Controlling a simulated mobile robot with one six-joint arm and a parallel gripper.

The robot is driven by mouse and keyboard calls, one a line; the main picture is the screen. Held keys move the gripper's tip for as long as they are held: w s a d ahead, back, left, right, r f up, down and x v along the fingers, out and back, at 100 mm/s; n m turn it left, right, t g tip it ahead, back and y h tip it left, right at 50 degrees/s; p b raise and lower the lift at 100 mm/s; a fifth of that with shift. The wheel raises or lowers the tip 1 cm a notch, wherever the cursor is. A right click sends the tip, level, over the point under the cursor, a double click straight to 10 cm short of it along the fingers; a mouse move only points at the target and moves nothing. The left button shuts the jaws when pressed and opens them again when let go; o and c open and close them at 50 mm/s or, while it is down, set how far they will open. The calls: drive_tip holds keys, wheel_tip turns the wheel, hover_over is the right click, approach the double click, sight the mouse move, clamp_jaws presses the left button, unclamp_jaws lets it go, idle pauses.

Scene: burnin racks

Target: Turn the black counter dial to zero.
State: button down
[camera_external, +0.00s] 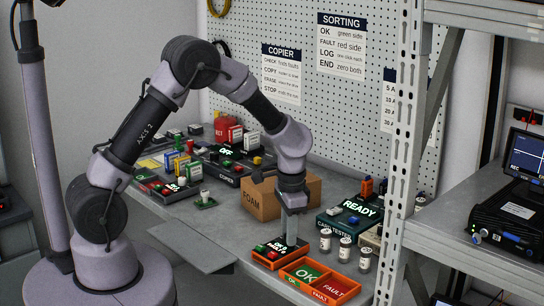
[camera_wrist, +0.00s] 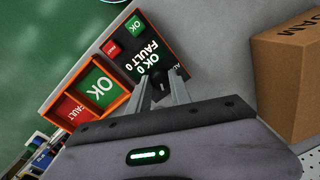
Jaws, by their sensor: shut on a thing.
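The counter (camera_external: 270,256) is a black-topped box with an orange edge at the front of the bench. It carries a green button (camera_wrist: 135,25), a red button (camera_wrist: 111,47) and a lit display (camera_wrist: 146,57) that appears to read OK 0 and FAULT 0 in the wrist view. My gripper (camera_external: 291,241) points down at the counter's right end. In the wrist view its two fingers (camera_wrist: 163,84) are shut on the small black dial (camera_wrist: 158,77). The fingers hide part of the dial, and its pointer mark cannot be made out.
An orange tray (camera_external: 296,290) with green OK and red FAULT sections adjoins the counter. A cardboard FOAM box (camera_external: 262,207) stands behind my gripper. The card tester (camera_external: 340,222) reads READY at the right, with several white-capped jars (camera_external: 345,250) before it. A rack post (camera_external: 397,190) rises at right.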

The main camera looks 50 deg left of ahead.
drive_tip(key=shift+m, duration=0.3)
drive_tip(key=c, duration=1.2)
unclamp_jaws()
drive_tip(key=shift+o, duration=0.2)
wheel_tip(320, 180, up, 17)
drive_tip(key=p, duration=0.6)
drive_tip(key=shift+s+d+r, duration=0.2)
drive_tip(key=shift+s+d, duration=0.05)
drive_tip(key=shift+d, duration=0.15)
